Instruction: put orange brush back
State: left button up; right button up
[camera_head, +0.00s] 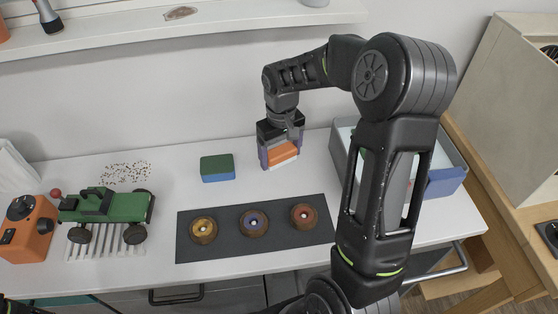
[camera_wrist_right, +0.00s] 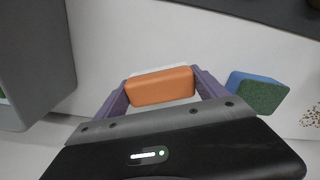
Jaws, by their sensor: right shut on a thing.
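The orange brush (camera_head: 283,152) is a small orange block with a pale underside. My right gripper (camera_head: 281,160) is shut on it, with a purple finger at each side. In the right wrist view the orange brush (camera_wrist_right: 161,85) sits between the fingers of my right gripper (camera_wrist_right: 163,88), with its white part showing behind the orange. The brush is at or just above the white table near the wall; I cannot tell if it touches. My left gripper is not in view.
A green and blue sponge (camera_head: 217,168) lies left of the brush. A dark mat (camera_head: 228,246) with three round wooden pieces lies in front. A green toy crawler (camera_head: 110,207) and orange box (camera_head: 28,230) stand left.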

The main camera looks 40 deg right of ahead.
aim_at(280, 149)
notch_tip(280, 149, down, 2)
jog(key=shift+f+b, duration=0.1)
jog(key=shift+b, duration=0.25)
jog(key=shift+w, duration=0.15)
jog(key=shift+w+d, duration=0.15)
jog(key=shift+w, duration=0.05)
jog(key=shift+s, duration=0.1)
jog(key=shift+f, duration=0.25)
jog(key=o, duration=1.2)
jog(key=shift+r, duration=0.1)
jog(key=shift+o, duration=0.2)
notch_tip(280, 149, up, 12)
jog(key=shift+s+r+b, duration=0.1)
jog(key=shift+r+b, duration=0.1)
jog(key=shift+b, duration=0.15)
